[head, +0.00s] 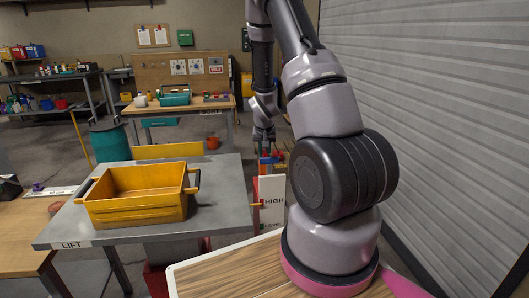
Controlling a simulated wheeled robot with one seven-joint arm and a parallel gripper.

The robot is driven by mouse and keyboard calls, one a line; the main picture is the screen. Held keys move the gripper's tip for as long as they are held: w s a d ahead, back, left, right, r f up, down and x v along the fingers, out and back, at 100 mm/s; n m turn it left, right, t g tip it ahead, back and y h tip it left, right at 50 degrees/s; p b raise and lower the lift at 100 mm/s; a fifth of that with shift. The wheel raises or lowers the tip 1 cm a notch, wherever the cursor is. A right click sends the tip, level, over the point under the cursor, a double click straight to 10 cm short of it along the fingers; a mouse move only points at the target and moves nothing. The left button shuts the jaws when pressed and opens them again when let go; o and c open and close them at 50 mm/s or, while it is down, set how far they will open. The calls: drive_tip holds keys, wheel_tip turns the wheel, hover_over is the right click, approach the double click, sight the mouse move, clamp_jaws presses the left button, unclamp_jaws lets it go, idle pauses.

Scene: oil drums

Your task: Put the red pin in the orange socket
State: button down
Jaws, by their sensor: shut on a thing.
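My gripper (264,146) is small and far off in the head view, pointing down beyond the grey lift table. It is shut on a small red piece, the red pin (266,154), just under its fingertips. Small blue and orange-red parts lie close below and to the right of it. I cannot tell for sure which of them is the orange socket, nor whether the pin touches it. My arm's thick links hide part of the area to the right.
A yellow bin (137,210) with dark handles stands on the grey lift table (222,215). A white board marked HIGH and LEVEL (272,190) stands below my gripper. A workbench (190,104) with a teal toolbox is behind. A ribbed shutter (440,90) closes off the right.

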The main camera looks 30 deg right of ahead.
drive_tip(key=shift+c, duration=0.2)
unclamp_jaws()
drive_tip(key=shift+r, duration=0.1)
idle(0.7)
drive_tip(key=shift+r, duration=1.4)
drive_tip(key=shift+r, duration=3)
drive_tip(key=shift+r, duration=0.1)
